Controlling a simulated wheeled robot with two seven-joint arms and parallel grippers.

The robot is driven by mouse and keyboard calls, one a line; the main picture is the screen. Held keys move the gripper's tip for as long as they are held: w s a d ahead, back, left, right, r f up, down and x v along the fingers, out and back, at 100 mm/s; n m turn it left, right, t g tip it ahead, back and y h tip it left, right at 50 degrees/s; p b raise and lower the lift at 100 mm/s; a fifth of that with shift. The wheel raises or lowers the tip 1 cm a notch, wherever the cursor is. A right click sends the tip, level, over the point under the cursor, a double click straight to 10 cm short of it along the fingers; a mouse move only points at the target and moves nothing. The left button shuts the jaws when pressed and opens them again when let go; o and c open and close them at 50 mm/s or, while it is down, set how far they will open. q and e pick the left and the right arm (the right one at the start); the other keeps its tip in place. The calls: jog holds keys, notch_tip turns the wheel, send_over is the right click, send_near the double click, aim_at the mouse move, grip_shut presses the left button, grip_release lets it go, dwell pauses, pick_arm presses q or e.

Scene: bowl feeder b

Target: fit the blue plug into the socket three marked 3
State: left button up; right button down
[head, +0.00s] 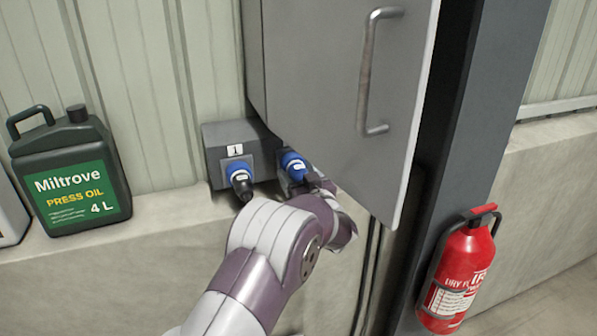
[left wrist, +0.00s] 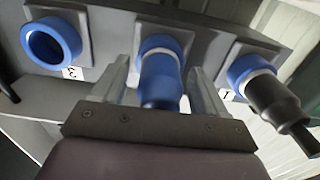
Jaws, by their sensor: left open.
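The blue plug (left wrist: 160,82) sits in the middle socket (left wrist: 156,43); its blue body also shows in the head view (head: 293,164). Socket three (left wrist: 50,42) is an empty blue ring at the left of the left wrist view, with a label 3 (left wrist: 72,72) beside it. My left gripper (left wrist: 162,85) is open, with one finger on each side of the blue plug. Whether the fingers touch it I cannot tell. In the head view my left gripper (head: 318,184) is partly hidden by my own wrist. My right gripper is not in view.
A black plug (left wrist: 272,98) sits in the socket marked 1 (head: 237,165). A grey cabinet door with a handle (head: 368,75) stands open above my left gripper. A green oil can (head: 72,170) stands on the ledge at left; a red fire extinguisher (head: 459,272) hangs at right.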

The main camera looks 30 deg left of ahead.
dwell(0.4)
pick_arm(q)
grip_shut()
jog(key=shift+s+d+f, duration=0.1)
jog(key=shift+d+f, duration=0.1)
jog(key=shift+f, duration=0.05)
jog(key=shift+s+d+r, duration=0.3)
jog(key=shift+s+d, duration=0.5)
jog(key=shift+d, duration=0.1)
jog(key=shift+s+d+f+p, duration=0.1)
jog(key=shift+d+f+p, duration=0.05)
jog(key=shift+p, duration=0.15)
jog(key=shift+v, duration=1.4)
